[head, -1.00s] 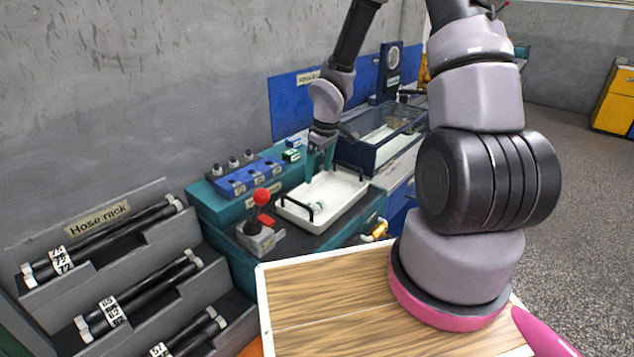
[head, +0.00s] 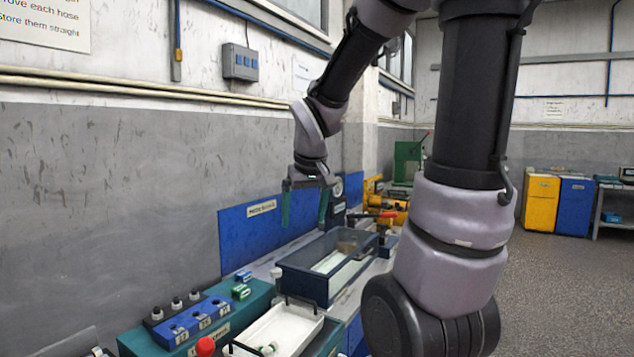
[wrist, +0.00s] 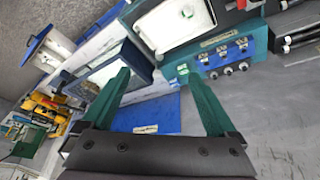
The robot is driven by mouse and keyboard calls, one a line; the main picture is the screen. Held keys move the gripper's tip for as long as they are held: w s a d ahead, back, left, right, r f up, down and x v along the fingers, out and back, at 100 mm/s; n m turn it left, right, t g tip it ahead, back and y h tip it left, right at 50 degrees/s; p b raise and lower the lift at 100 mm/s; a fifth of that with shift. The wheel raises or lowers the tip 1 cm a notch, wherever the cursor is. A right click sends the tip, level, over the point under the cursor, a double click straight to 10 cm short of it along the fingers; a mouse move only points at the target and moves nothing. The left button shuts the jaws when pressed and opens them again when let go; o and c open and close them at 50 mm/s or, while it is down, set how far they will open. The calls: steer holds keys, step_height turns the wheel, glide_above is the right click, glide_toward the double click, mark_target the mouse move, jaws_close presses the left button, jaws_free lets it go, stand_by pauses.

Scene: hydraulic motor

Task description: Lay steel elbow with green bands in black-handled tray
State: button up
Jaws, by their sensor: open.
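The white black-handled tray (head: 293,331) sits on the teal bench at the bottom of the head view, its near end cut off. The steel elbow with green bands (head: 268,349) lies in this tray, small and partly cut off by the frame edge. In the wrist view the tray (wrist: 160,38) is at the top, with the elbow (wrist: 187,12) lying on its floor. My gripper (head: 305,208) is open and empty, raised well above the bench, with its teal fingers apart. Its fingers also show in the wrist view (wrist: 156,76), touching nothing.
A blue-framed clear tank (head: 300,278) stands beyond the tray. A blue block with several labelled slots (head: 190,322) and a red-knobbed lever (head: 205,346) are left of the tray. A blue panel (head: 250,238) lines the wall behind. The air around my gripper is clear.

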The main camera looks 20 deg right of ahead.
steer(key=s+a+r+m+t+y, duration=0.1)
steer(key=s+r+m, duration=0.3)
steer(key=s+r, duration=0.5)
steer(key=s+t+y, duration=0.1)
steer(key=s, duration=0.1)
steer(key=shift+s+a+y, duration=0.3)
steer(key=shift+a, duration=0.1)
steer(key=shift+r+t, duration=0.1)
steer(key=shift+t, duration=0.2)
